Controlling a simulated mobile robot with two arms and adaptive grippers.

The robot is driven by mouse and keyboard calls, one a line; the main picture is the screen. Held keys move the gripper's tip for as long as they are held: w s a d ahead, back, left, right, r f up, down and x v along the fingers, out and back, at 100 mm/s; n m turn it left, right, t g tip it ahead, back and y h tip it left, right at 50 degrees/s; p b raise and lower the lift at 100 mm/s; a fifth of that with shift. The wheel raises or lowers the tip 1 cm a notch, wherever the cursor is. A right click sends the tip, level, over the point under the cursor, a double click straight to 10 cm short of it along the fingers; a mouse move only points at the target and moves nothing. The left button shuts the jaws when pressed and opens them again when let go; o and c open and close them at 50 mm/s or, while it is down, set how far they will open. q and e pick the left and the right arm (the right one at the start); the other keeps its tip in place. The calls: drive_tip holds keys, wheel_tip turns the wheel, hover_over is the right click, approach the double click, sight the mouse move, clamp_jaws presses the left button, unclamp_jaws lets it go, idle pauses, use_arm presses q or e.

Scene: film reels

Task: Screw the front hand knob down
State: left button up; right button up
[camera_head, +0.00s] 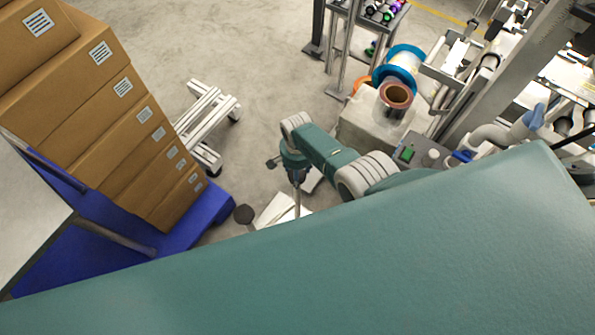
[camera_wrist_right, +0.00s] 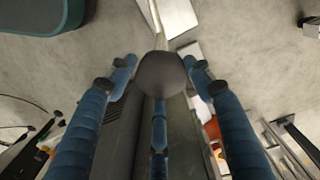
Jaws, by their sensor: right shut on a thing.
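The hand knob (camera_wrist_right: 161,74) is dark, round and smooth, in the middle of the right wrist view. A pale rod runs behind it toward the top edge. My right gripper (camera_wrist_right: 160,66) has long blue fingers with dark knuckles. It is shut on the knob, with one fingertip on each side. The knob hides what lies directly behind it. In the head view a teal arm of mine reaches in over the floor. The knob and grip cannot be made out clearly there. No left gripper shows in either view.
Brown cartons (camera_head: 125,120) stand stacked on a blue pallet (camera_head: 215,205) at the left. A pale metal frame (camera_head: 207,110) is on the floor beside them. A machine with a blue-rimmed reel (camera_head: 399,62) and a brown roll (camera_head: 397,95) fills the right. Floor is bare at the upper middle.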

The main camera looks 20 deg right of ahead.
drive_tip(key=m, duration=0.2)
drive_tip(key=a+m, duration=0.1)
drive_tip(key=m, duration=0.2)
drive_tip(key=shift+r+m, duration=0.15)
drive_tip(key=shift+m, duration=0.15)
drive_tip(key=shift+w+m, duration=0.15)
drive_tip(key=shift+m, duration=0.55)
drive_tip(key=shift+w+r, duration=0.15)
drive_tip(key=o, duration=1.1)
drive_tip(key=shift+d, duration=0.2)
drive_tip(key=shift+s+a+r, duration=0.1)
drive_tip(key=shift+r, duration=1.8)
drive_tip(key=shift+s+a+r, duration=0.1)
drive_tip(key=shift+r, duration=1.8)
